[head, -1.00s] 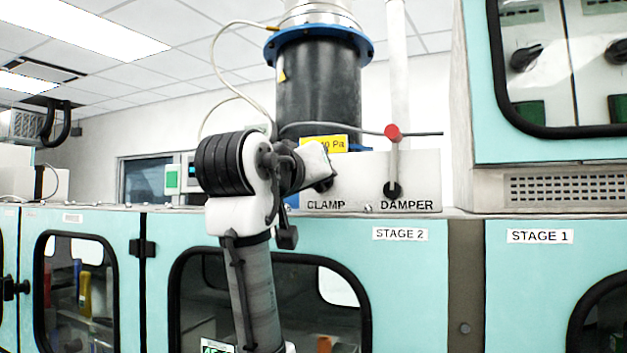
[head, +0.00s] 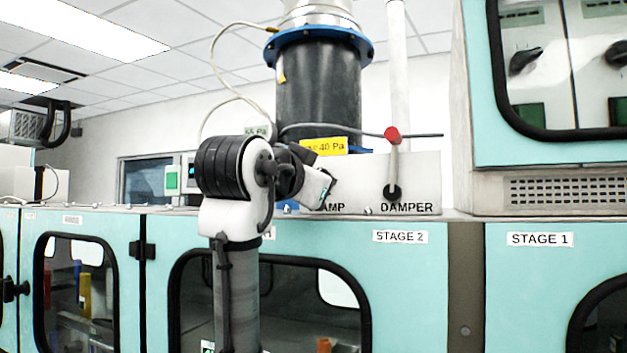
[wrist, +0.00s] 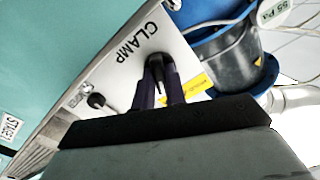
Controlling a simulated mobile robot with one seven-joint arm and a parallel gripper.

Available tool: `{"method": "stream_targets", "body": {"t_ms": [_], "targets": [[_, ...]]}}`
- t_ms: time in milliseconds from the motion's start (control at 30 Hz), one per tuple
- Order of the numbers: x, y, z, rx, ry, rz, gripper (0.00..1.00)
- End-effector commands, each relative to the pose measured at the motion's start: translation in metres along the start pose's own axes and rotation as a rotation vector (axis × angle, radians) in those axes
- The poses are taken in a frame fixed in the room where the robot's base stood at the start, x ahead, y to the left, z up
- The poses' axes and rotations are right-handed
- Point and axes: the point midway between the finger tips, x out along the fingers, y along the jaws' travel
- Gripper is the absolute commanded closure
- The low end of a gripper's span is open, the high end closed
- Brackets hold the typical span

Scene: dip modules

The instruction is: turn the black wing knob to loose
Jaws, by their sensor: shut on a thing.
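The black wing knob (wrist: 157,66) sits on the white panel (wrist: 112,68) beside the CLAMP label in the wrist view. My gripper (wrist: 161,82) is shut on it, with one dark finger on each side. The fingers cover much of the knob, so its exact angle is hard to tell. In the head view my gripper (head: 325,188) is at the panel's left part and hides the knob and the start of the CLAMP label.
The DAMPER knob (head: 392,193) with a red-tipped lever (head: 391,134) is to the right on the same panel. A black cylinder with a blue flange (head: 319,90) rises behind. A thin grey cable crosses above my gripper. Teal cabinets (head: 400,270) stand below.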

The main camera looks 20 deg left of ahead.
Motion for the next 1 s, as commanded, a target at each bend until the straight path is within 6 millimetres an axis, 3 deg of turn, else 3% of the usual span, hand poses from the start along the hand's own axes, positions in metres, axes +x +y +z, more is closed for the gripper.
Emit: {"method": "stream_targets", "body": {"t_ms": [733, 767, 800, 900, 1000], "targets": [[0.0, 0.0007, 0.0006, 0.084, -0.002, 0.001, 1.0], [0.0, 0.0007, 0.0006, 0.084, -0.002, 0.001, 0.83], [0.0, 0.0006, 0.0006, 0.084, -0.002, 0.001, 0.78], [0.0, 0.0005, 0.0004, 0.083, -0.001, 0.001, 0.65], [0.0, 0.0004, 0.0003, 0.083, -0.001, 0.001, 0.65]]}}
